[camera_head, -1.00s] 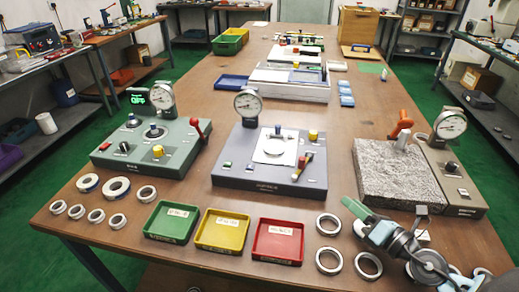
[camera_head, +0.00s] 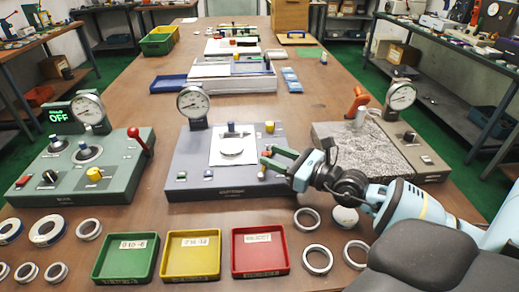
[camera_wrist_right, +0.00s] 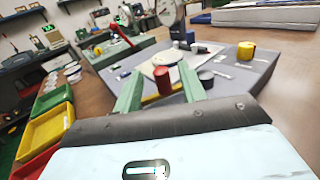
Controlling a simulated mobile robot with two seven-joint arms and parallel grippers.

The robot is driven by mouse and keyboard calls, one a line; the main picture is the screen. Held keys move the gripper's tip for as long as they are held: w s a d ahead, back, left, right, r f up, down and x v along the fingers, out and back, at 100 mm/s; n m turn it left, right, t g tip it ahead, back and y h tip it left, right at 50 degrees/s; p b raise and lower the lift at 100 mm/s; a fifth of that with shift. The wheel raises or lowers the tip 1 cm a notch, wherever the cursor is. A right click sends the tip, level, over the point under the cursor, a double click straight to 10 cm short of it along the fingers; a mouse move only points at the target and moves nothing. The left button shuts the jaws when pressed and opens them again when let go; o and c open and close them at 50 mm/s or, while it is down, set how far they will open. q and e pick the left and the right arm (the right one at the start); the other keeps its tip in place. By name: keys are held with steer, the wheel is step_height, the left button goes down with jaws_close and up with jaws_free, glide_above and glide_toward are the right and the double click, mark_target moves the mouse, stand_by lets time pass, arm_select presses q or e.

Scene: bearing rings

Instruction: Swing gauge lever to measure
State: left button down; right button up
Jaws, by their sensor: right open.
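The middle gauge station (camera_head: 185,172) is a dark grey box with a round dial (camera_head: 193,103), a white plate (camera_head: 232,158) carrying a round metal piece, and a short lever at its right front. The lever's red knob (camera_wrist_right: 162,80) shows in the right wrist view between the two green fingers of my right gripper (camera_wrist_right: 161,90). My right gripper also shows in the head view (camera_head: 268,158), open, reaching in from the right over the station's right front corner. It partly hides the lever there. I cannot tell whether the fingers touch the knob. My left gripper is not in view.
A green station (camera_head: 120,170) with a red-knobbed lever (camera_head: 137,141) stands left. A granite block (camera_head: 345,150) with another dial stands right. Green (camera_head: 126,259), yellow (camera_head: 191,256) and red (camera_head: 260,253) trays line the front, with several metal rings on both sides.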

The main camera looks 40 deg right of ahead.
steer(key=shift+x, duration=2.45)
jaws_close()
